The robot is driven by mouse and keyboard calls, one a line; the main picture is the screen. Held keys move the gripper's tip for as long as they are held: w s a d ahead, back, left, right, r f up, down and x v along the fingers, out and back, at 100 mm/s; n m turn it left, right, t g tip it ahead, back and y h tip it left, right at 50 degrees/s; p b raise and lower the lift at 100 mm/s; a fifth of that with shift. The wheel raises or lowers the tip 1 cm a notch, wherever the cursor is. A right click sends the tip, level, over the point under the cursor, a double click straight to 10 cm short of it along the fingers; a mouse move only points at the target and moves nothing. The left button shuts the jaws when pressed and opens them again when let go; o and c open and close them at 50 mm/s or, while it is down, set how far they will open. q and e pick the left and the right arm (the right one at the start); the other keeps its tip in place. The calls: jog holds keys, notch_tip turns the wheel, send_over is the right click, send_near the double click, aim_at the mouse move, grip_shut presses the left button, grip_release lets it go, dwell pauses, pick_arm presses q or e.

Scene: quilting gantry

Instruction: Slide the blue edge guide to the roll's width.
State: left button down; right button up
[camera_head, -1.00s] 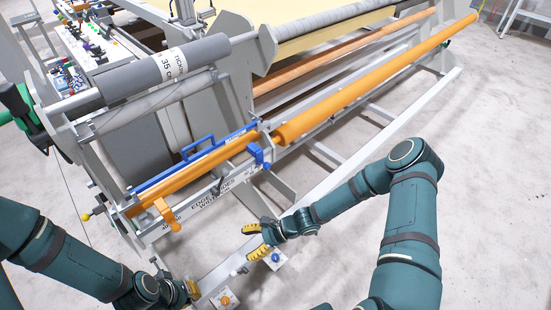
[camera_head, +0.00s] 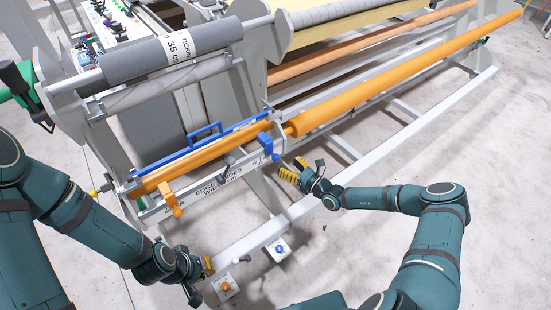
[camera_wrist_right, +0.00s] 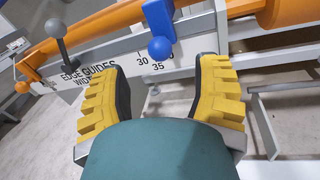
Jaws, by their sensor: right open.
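The blue edge guide (camera_head: 267,146) sits near the right end of the scaled rail (camera_head: 215,184), its ball knob hanging at the front. In the right wrist view the guide (camera_wrist_right: 159,26) is straight ahead, above the printed 30 and 35; its exact reading I cannot tell. My right gripper (camera_head: 294,170) is open and empty, just right of and below the guide, apart from it. In its wrist view the fingers (camera_wrist_right: 160,68) spread on either side of the knob's line. The grey roll (camera_head: 150,57) carries a 35 cm label. My left gripper (camera_head: 206,268) is low by the lower beam; its opening is unclear.
An orange guide (camera_head: 170,197) sits on the rail's left part, with a dark-knobbed lever (camera_wrist_right: 55,28) between the guides. A blue handled bar (camera_head: 205,137) lies behind the orange bar. Below are the grey beam (camera_head: 250,240) and pads with a blue (camera_head: 280,249) and an orange button (camera_head: 226,287).

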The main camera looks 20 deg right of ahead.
aim_at(275, 157)
jog(key=b+x, duration=0.1)
jog(key=x, duration=0.6)
jog(key=shift+s, duration=0.1)
grip_shut()
